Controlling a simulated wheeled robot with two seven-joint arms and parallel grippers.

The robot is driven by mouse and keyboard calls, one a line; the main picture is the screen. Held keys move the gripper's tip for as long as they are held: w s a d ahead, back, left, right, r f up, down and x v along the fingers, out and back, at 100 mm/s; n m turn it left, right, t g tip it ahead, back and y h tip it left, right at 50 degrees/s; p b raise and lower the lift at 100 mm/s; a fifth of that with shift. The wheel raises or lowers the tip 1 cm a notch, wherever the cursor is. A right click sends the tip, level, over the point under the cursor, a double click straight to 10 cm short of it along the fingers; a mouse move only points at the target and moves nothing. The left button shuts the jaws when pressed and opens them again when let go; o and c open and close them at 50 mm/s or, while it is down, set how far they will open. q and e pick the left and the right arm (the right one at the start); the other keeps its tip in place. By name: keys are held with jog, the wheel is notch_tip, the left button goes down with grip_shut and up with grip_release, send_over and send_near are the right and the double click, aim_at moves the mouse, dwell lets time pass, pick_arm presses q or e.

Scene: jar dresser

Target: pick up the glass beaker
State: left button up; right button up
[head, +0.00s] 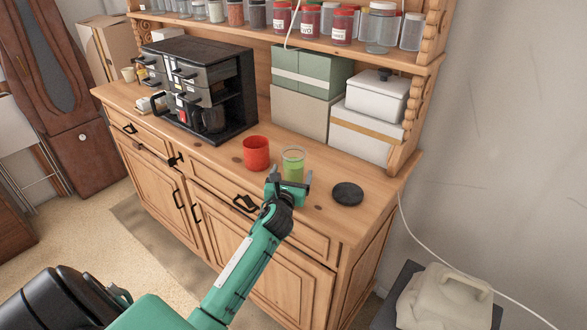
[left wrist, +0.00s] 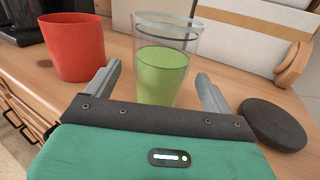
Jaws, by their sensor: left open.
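The glass beaker (head: 293,163) is clear and partly filled with green liquid. It stands upright on the wooden dresser top near its front edge. It also shows in the left wrist view (left wrist: 163,75), just beyond and between the open fingers. My left gripper (head: 288,182) is open and empty, low over the dresser top, in front of the beaker. In the left wrist view its grey fingertips (left wrist: 158,80) point towards the beaker's two sides. The beaker's lower front is hidden behind the gripper. My right gripper does not show.
A red cup (head: 256,152) stands close left of the beaker. A round black lid (head: 347,193) lies to its right. Behind are green boxes (head: 312,72) and a white lidded container (head: 377,95). A black coffee machine (head: 205,90) stands further left. A shelf of jars (head: 312,22) runs above.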

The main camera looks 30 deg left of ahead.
pick_arm(q)
jog(key=p+x, duration=0.1)
jog(key=x, duration=0.3)
jog(key=shift+w+r+p, duration=0.1)
jog(key=shift+r+p, duration=0.05)
jog(key=shift+p, duration=0.25)
jog(key=shift+w+a, duration=0.1)
jog(key=shift+w, duration=0.2)
jog(key=shift+c, duration=1.4)
jog(key=c, duration=1.1)
